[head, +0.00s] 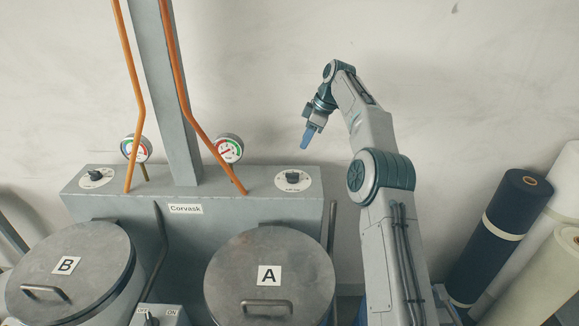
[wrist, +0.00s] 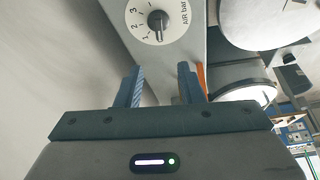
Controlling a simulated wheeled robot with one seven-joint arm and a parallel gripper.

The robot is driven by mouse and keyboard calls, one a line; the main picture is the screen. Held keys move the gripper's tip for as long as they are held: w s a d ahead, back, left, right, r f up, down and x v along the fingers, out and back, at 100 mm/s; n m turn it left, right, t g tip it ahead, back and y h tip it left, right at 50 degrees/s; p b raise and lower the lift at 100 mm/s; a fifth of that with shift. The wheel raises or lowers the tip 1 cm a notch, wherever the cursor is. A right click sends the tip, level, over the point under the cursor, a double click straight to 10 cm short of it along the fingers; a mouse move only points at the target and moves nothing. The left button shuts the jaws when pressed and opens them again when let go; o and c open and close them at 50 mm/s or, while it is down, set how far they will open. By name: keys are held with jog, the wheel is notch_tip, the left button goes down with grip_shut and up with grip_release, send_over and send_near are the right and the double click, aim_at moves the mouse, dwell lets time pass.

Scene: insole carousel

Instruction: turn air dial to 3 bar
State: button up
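The air dial (wrist: 172,30) shows at the top of the wrist view, a round white plate marked "AIR bar" with 1, 2 and 3 printed on it. Its dark knob (wrist: 157,20) has a grey part toward the bottom of the picture, off the 3; the exact setting is hard to tell. In the head view a matching white dial (head: 293,187) sits on the right of the grey cabinet top. My gripper (head: 305,146) hangs above it, apart from it. In the wrist view its two blue fingers (wrist: 161,80) are spread with nothing between them.
Another dial (head: 96,184) sits on the left of the cabinet top (head: 240,180). Two gauges (head: 229,149) and orange pipes (head: 132,80) stand behind. Lidded pots A (head: 230,285) and B (head: 100,255) are in front. Rolls (head: 503,220) stand at right.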

aim_at(288, 172)
jog(key=p+x, duration=0.1)
jog(key=x, duration=1.3)
jog(key=shift+c, duration=0.3)
grip_shut()
